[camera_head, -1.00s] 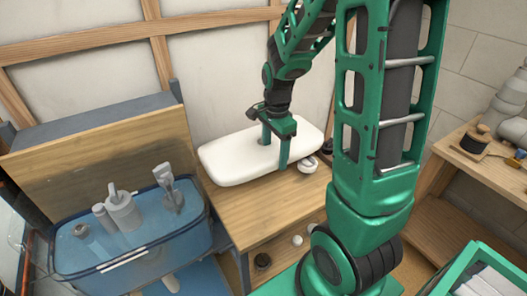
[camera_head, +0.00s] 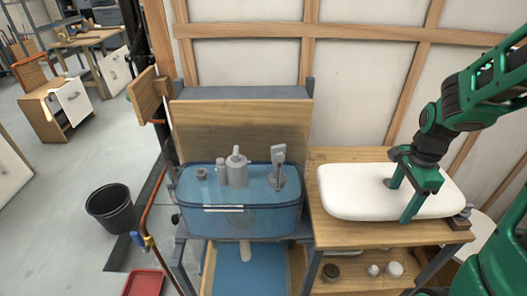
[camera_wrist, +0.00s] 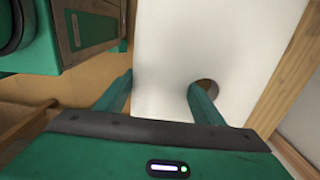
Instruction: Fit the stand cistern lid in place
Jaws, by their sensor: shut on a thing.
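The cistern lid (camera_head: 345,196) is a white slab with rounded corners and a round hole, lying level at the wooden bench on the right. I cannot tell whether it touches the bench top. My gripper (camera_head: 398,203) is shut across its front part, with one finger at the hole and the other outside the front edge. In the wrist view the lid (camera_wrist: 190,40) lies between the fingers (camera_wrist: 158,98), with the hole (camera_wrist: 208,87) beside the right finger. The stand cistern (camera_head: 250,222) is a see-through blue tank left of the bench, open on top, with grey fittings inside.
A grey valve (camera_head: 237,168) and a grey upright part (camera_head: 278,165) rise above the tank rim. A wooden board (camera_head: 240,125) stands behind the tank. The bench (camera_head: 350,235) has a lower shelf with small parts. A black bucket (camera_head: 110,208) stands on the floor at left.

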